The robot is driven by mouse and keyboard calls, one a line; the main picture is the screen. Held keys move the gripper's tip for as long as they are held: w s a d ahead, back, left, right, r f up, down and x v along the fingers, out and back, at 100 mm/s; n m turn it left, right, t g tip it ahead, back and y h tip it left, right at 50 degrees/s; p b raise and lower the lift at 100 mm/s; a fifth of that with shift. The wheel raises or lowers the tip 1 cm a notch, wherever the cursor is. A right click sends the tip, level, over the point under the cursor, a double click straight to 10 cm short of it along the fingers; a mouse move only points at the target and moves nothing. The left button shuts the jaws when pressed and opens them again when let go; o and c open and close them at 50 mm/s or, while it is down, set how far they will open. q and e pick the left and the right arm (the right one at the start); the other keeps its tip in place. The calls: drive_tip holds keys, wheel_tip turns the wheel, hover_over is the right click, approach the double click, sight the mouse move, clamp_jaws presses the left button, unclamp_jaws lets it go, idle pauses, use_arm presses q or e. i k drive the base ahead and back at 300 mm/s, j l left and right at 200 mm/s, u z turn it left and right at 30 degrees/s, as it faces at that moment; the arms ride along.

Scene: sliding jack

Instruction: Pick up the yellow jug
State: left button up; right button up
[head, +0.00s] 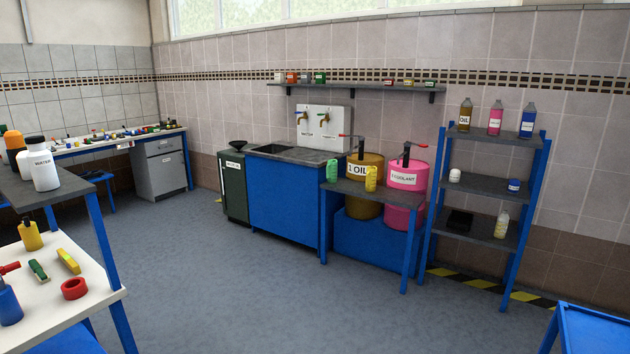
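A small yellow jug (371,178) stands upright on the dark-topped table (345,186) near the middle of the head view, in front of the oil drum. A green jug (332,170) stands to its left on the same table, apart from it. Both are some distance away across the floor. Neither of my grippers shows in this view.
The oil drum (364,204) and pink coolant drum (407,176) stand behind the table. A blue-framed shelf (482,137) is to the right, a sink cabinet (284,199) to the left. A white worktable (75,297) is near left. The central floor (230,280) is clear.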

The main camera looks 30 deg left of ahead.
sight(371, 171)
drive_tip(key=i+u, duration=0.35)
drive_tip(key=i+l+u, duration=0.2)
drive_tip(key=i+u, duration=0.2)
drive_tip(key=i, duration=0.1)
